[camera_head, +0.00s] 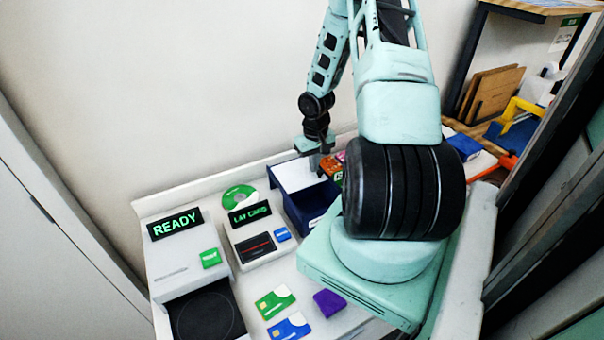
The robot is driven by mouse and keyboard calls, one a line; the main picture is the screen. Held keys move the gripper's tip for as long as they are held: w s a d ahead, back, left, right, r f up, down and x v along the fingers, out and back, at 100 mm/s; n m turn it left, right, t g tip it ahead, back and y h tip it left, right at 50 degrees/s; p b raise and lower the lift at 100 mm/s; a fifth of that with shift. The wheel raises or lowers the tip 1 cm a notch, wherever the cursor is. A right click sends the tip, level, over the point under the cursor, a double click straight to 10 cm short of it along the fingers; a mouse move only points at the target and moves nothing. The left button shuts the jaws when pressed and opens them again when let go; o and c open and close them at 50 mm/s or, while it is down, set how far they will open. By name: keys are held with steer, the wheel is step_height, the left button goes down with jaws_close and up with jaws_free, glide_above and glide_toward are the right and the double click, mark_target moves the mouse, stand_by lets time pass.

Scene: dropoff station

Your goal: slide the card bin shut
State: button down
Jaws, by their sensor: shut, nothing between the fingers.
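The card bin (305,213) is a dark navy box near the back of the white counter, right of the two card devices. A white panel (293,178) covers its rear part, and the dark front part sticks out toward the camera. How far it stands open is hard to tell. My gripper (317,167) is shut and empty, pointing down at the right side of the white panel. I cannot tell whether the fingertips touch it. My arm hides the counter right of the bin.
A device with a green "READY" display (175,224) and a card reader (257,246) stand left of the bin. A green disc (238,196) lies behind. A green card (275,302), a blue card (290,327) and a purple block (328,303) lie in front. A wall rises behind.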

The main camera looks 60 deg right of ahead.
steer(key=shift+s+a+f, duration=0.2)
steer(key=shift+s+f, duration=0.35)
steer(key=shift+f, duration=0.05)
steer(key=shift+s+a+f+b, duration=0.1)
steer(key=shift+s+a+b, duration=0.6)
steer(key=shift+s, duration=0.55)
steer(key=shift+s+a+r+b, duration=0.1)
steer(key=shift+s+a+b, duration=0.55)
steer(key=shift+s, duration=0.65)
steer(key=shift+s+a+f+b, duration=0.1)
steer(key=shift+s+a+b, duration=0.4)
steer(key=shift+s+a, duration=0.55)
steer(key=shift+w+d+p, duration=0.4)
steer(key=shift+d+p, duration=0.2)
step_height(320, 180, up, 8)
steer(key=p, duration=0.7)
glide_above(332, 186)
steer(key=a, duration=0.1)
steer(key=shift+w+a+f, duration=0.15)
steer(key=shift+w+a, duration=0.05)
steer(key=shift+w, duration=0.15)
